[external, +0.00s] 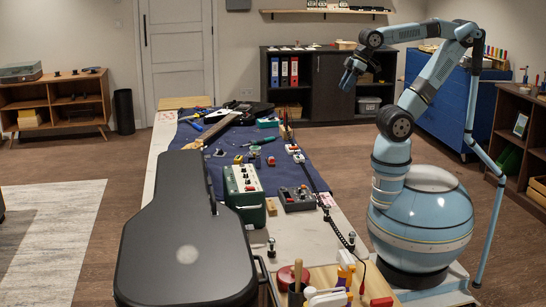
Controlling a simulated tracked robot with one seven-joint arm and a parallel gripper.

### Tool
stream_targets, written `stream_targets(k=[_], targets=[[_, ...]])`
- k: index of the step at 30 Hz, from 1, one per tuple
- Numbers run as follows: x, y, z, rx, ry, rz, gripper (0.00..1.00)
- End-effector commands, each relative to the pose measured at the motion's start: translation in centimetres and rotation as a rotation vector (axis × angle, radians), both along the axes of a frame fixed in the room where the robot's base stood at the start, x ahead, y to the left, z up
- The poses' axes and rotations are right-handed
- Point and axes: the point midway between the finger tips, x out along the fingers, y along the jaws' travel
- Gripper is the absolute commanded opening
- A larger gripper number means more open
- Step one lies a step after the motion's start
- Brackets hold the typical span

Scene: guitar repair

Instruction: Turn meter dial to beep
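My gripper (347,80) is at the end of my raised blue arm, high above the floor beyond the right side of the workbench, and points down and left. It is small and dark here, so I cannot tell whether it is open or shut. No meter dial can be made out for certain. My gripper is well apart from both.
A black guitar case (184,240) covers the near left of the bench. A blue cloth (221,160) holds a guitar and scattered small tools. A dark cable (318,182) runs along the right edge. Jars and tools crowd a wooden tray (322,279) in front. Air above the bench is clear.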

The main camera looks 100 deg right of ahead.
Motion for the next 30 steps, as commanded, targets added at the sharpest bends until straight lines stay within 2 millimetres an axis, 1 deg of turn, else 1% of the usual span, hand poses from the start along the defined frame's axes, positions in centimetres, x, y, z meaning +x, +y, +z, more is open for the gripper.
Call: stream_targets(k=[2, 5, 8, 14, 18, 20, 23, 27, 29, 30], targets=[[0.3, -0.2, 0.3, 0.006, 0.002, -0.011, 0.39], [1.5, -0.8, 0.9, 0.026, 0.013, -0.053, 0.39], [3.5, -2.1, 1.9, 0.063, 0.03, -0.131, 0.39], [8.3, -5.9, 3.9, 0.146, 0.067, -0.329, 0.39], [11.6, -9.2, 4.7, 0.196, 0.09, -0.471, 0.39], [13.0, -10.8, 4.9, 0.215, 0.1, -0.533, 0.39], [15.2, -13.5, 5.2, 0.246, 0.113, -0.637, 0.39], [18.0, -17.7, 5.1, 0.283, 0.129, -0.783, 0.39], [19.1, -19.7, 5.0, 0.297, 0.135, -0.847, 0.39], [19.8, -21.0, 4.8, 0.305, 0.139, -0.889, 0.39]])
